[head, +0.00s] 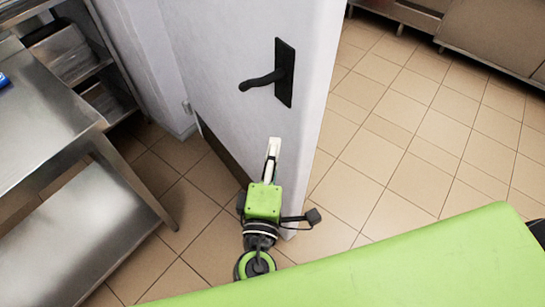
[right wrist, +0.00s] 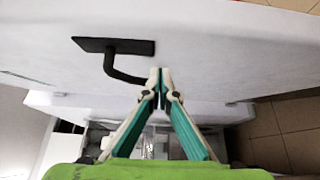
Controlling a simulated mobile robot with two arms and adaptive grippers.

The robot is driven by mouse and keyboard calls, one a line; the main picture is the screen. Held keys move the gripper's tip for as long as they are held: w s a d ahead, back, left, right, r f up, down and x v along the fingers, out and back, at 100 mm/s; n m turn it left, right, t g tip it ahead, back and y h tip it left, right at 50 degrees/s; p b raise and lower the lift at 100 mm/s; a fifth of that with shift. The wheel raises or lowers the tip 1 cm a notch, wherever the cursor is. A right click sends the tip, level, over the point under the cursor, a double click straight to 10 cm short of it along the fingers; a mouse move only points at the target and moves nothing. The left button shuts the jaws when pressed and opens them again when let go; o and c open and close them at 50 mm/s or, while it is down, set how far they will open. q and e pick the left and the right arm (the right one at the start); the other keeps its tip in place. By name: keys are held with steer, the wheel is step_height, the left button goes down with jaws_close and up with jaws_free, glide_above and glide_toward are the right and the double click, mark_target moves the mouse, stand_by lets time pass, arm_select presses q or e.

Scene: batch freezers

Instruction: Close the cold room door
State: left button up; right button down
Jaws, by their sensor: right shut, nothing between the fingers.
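The cold room door (head: 225,55) is a white panel standing ajar, its free edge toward the right in the head view. A black lever handle (head: 265,80) on a dark plate is on its face. My right gripper (head: 273,145) is shut and empty, below the handle and in front of the door's face. In the right wrist view, the gripper's fingertips (right wrist: 160,75) meet close to the door (right wrist: 220,50), beside the black handle (right wrist: 120,55). I cannot tell whether they touch the door. My left gripper is not in view.
A steel table (head: 60,130) with a lower shelf stands at the left, close to the door. A steel rack (head: 85,60) is behind it. Tiled floor (head: 430,130) lies open to the right, with steel units (head: 490,35) at the back.

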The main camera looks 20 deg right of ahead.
mark_target(291, 113)
steer(key=w+d+p, duration=0.1)
steer(key=w+d, duration=0.1)
steer(key=w+d+p, duration=0.1)
steer(key=w+d, duration=0.1)
steer(key=w, duration=0.1)
steer(key=shift+w+d+r+p, duration=0.1)
steer(key=shift+w+d+p, duration=0.05)
steer(key=shift+d+p, duration=0.15)
steer(key=shift+w+d, duration=0.15)
steer(key=shift+d, duration=0.15)
